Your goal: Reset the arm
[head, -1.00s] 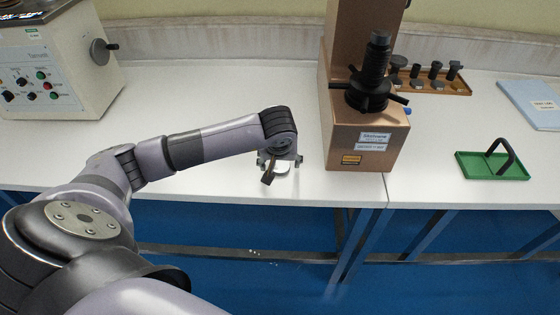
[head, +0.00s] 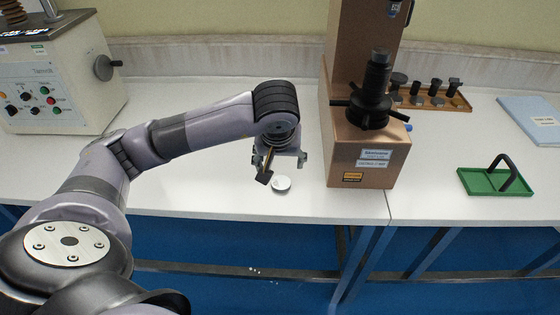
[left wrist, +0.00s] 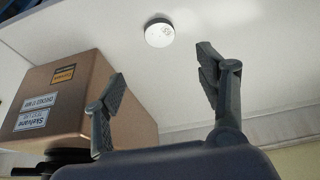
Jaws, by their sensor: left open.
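My left arm (head: 205,125) reaches in from the left over the white bench. My left gripper (head: 279,172) hangs above the bench, left of the brown hardness tester (head: 362,158). In the left wrist view its two dark fingers (left wrist: 157,92) are spread wide with nothing between them. A small round white disc (head: 281,184) lies flat on the bench below the gripper. The disc also shows in the left wrist view (left wrist: 159,33), beyond the fingertips and apart from them. My right gripper is in neither view.
A cream machine with knobs (head: 62,95) stands at the back left. A green tray with a black handle (head: 483,182) and a blue folder (head: 530,117) lie to the right. Bench space left of the tester is mostly clear.

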